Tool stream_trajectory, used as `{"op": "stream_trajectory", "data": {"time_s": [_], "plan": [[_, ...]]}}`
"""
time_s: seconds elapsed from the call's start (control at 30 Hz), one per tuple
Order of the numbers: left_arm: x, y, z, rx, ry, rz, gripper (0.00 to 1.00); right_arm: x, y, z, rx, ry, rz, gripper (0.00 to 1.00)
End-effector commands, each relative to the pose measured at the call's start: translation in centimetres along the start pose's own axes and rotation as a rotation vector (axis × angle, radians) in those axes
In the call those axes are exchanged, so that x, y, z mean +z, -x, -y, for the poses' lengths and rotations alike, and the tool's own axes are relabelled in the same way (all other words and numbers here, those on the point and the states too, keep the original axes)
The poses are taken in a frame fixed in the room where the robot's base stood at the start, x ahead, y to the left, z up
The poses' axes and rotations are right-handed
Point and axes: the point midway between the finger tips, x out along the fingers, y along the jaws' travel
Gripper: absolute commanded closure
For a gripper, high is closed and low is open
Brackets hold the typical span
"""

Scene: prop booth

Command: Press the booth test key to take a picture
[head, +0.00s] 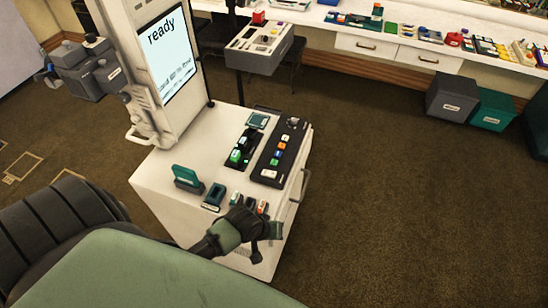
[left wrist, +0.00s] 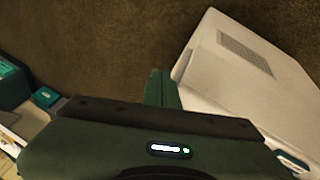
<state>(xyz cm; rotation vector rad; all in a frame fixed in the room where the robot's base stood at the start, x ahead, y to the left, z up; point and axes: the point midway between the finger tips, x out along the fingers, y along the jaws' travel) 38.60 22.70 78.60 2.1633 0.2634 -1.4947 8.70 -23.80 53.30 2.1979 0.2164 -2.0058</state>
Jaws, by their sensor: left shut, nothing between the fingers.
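The white booth cabinet (head: 150,178) carries an upright screen (head: 166,52) that reads "ready". On its top lie a black key panel (head: 268,173) with several coloured keys and a smaller dark unit (head: 243,148) with green keys. I cannot tell which key is the test key. My left gripper (head: 272,230) is shut and empty at the cabinet's front edge, nearer to me than both key units. In the left wrist view its shut fingers (left wrist: 160,88) point towards the floor beside the white cabinet (left wrist: 235,75). My right gripper is out of view.
A green upright card holder (head: 187,178), a dark teal block (head: 214,196) and several small items stand near the cabinet's front edge. A grey box on a stand (head: 262,52) is behind. Two bins (head: 452,98) stand under the back counter. The carpet at right is clear.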

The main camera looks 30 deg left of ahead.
Motion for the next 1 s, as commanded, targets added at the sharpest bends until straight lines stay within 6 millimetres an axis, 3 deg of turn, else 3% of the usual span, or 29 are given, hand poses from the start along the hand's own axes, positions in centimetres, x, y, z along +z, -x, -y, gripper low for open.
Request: {"op": "stream_trajectory", "data": {"time_s": [0.27,0.5,0.6,0.77,1.0], "plan": [[-9.7,0.8,-0.9,0.112,0.530,-0.063,1.00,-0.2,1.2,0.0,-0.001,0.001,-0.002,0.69],[-22.4,4.1,-0.9,0.296,1.208,-0.093,1.00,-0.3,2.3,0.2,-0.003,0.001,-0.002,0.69],[-26.1,5.5,-0.7,0.364,1.417,-0.085,1.00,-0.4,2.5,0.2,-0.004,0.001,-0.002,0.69],[-29.1,6.8,-0.5,0.426,1.592,-0.072,1.00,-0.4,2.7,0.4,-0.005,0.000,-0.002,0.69],[-29.6,7.0,-0.4,0.439,1.629,-0.067,1.00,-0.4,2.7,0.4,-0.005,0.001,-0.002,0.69]]}}
